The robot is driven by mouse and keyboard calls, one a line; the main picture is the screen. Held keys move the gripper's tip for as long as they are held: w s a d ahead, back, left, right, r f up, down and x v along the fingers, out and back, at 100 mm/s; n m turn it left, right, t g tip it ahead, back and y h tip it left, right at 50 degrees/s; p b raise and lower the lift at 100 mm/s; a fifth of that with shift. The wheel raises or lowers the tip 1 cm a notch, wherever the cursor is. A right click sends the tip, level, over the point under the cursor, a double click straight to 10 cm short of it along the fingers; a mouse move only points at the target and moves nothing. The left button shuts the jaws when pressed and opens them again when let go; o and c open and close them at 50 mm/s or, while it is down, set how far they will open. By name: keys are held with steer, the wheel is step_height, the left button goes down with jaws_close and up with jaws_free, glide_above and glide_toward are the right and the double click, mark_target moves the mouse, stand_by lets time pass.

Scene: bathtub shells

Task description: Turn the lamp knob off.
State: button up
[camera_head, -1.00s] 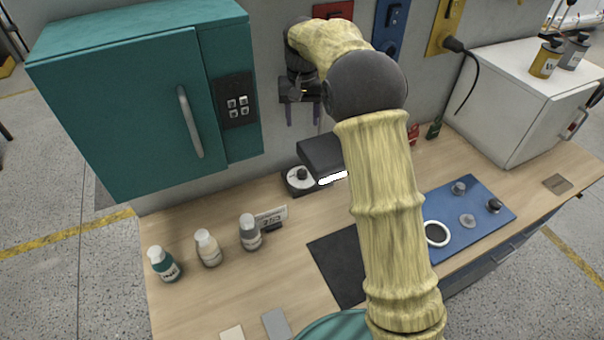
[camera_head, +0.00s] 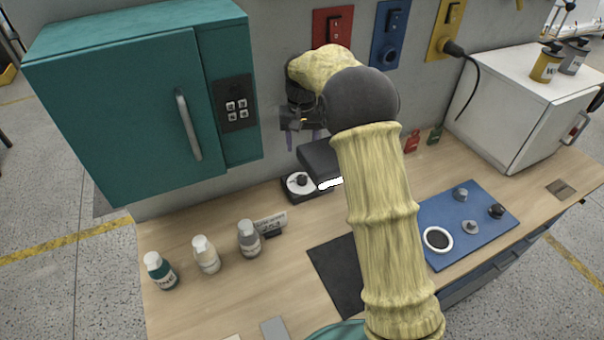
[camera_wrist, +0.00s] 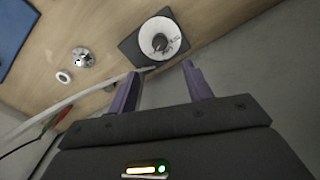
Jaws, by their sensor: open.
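The lamp stands on the wooden counter against the wall. Its dark lamp head (camera_head: 321,158) has a glowing white strip (camera_head: 331,184). The lamp knob (camera_head: 301,180) is dark, on a white round dial with a black base, left of the strip. In the wrist view the knob (camera_wrist: 160,41) shows on its white dial, beyond the fingertips. My gripper (camera_head: 303,141) is open and empty, pointing down above the knob and apart from it. Its two purple fingers (camera_wrist: 160,76) are spread in the wrist view, with nothing between them.
A teal cabinet (camera_head: 130,105) hangs at the left. Several bottles (camera_head: 206,254) and a small sign (camera_head: 270,223) stand on the counter. A blue mat (camera_head: 478,205) with small parts lies at the right, near a white box (camera_head: 510,110). Wall switches (camera_head: 332,27) are behind my arm.

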mark_target(302, 177)
step_height(302, 177, down, 12)
steer(key=shift+f+p, duration=0.25)
steer(key=shift+p, duration=0.6)
steer(key=shift+c, duration=0.2)
steer(key=c, duration=0.9)
